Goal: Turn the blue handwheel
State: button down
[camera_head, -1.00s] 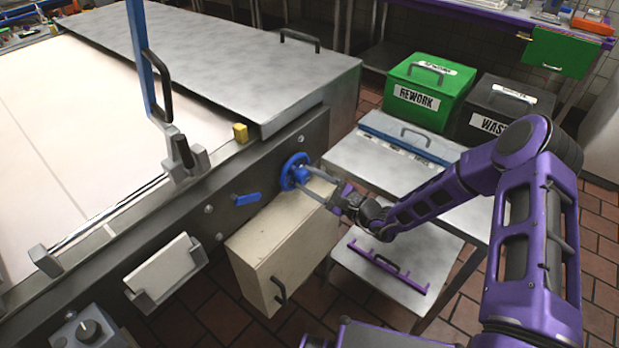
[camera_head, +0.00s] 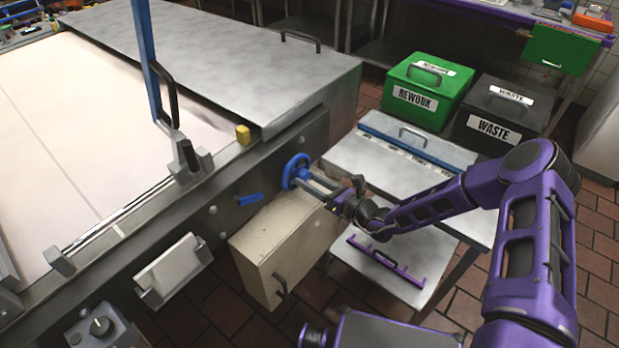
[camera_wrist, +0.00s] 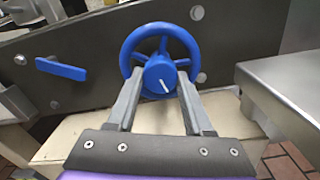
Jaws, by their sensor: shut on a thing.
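The blue handwheel (camera_head: 296,171) is mounted on the dark side rail of the conveyor machine. In the wrist view the handwheel (camera_wrist: 160,55) shows its round rim, spokes and a hub with a white mark line. The mark runs from upper left to lower right, close to upright. My gripper (camera_head: 308,180) reaches it from the right. In the wrist view my gripper (camera_wrist: 158,85) has its two grey fingers on either side of the hub, shut on it.
A blue lever (camera_head: 249,199) sits left of the wheel on the rail. A beige box (camera_head: 268,250) is just below my gripper. A metal table (camera_head: 340,160) stands to the right. Green (camera_head: 425,95) and black (camera_head: 500,110) bins stand behind it.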

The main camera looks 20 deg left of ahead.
jog(key=m+p, duration=0.1)
jog(key=m, duration=0.6)
jog(key=shift+s+p, duration=0.1)
jog(key=shift+p, duration=0.25)
jog(key=m, duration=0.4)
jog(key=shift+r+m+p, duration=0.1)
jog(key=shift+m+p, duration=0.25)
jog(key=shift+m, duration=1.65)
jog(key=shift+c, duration=1.4)
grip_release()
jog(key=v, duration=1.7)
jog(key=shift+d, duration=0.2)
